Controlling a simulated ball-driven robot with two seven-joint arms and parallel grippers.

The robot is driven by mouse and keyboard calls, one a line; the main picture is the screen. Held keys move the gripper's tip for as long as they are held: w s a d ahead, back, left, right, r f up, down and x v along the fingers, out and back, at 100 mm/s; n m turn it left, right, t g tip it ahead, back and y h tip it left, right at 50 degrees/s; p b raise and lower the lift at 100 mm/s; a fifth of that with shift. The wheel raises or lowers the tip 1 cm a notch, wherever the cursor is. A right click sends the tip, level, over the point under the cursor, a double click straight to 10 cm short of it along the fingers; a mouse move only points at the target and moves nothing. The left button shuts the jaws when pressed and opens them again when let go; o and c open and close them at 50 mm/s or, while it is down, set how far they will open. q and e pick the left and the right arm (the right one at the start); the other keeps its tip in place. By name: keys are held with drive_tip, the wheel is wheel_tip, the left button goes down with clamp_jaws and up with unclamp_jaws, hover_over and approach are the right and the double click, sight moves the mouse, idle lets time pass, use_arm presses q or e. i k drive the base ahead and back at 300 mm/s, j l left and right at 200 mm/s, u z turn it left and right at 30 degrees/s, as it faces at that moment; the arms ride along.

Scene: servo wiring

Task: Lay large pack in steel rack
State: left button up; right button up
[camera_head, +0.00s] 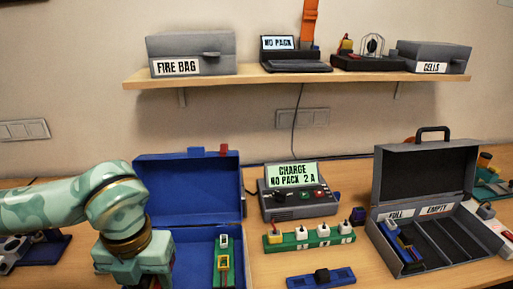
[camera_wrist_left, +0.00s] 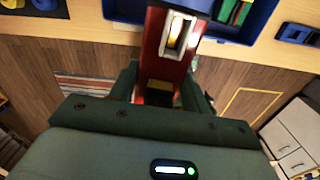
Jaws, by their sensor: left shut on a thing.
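My left gripper (camera_wrist_left: 160,88) is shut on a red pack (camera_wrist_left: 150,48) with a white and yellow window, seen in the left wrist view. The pack sticks out beyond the fingers, past the wooden table's front edge (camera_wrist_left: 90,28). In the head view my left arm comes in from the left; its wrist is in front of the blue case, and the fingers and held pack are out of sight. No steel rack can be clearly made out; a grey metal piece with round openings (camera_head: 14,250) stands at the far left. My right gripper is not in view.
An open blue case (camera_head: 190,172) holds a green pack (camera_head: 222,262). Behind are a charger (camera_head: 298,190) reading "CHARGE NO PACK 2 A" and a green strip (camera_head: 308,236). A blue holder (camera_head: 320,279) lies in front. An open grey case (camera_head: 425,170) with compartments stands right.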

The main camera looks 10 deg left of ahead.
sight(418, 245)
drive_tip(key=i+l, duration=0.1)
drive_tip(key=l, duration=0.5)
drive_tip(key=i+l, duration=0.1)
drive_tip(key=l, duration=1.05)
drive_tip(key=i+l, duration=0.15)
drive_tip(key=l, duration=0.4)
drive_tip(key=i+l, duration=0.1)
drive_tip(key=l, duration=0.5)
drive_tip(key=i+l, duration=0.1)
drive_tip(key=l, duration=0.5)
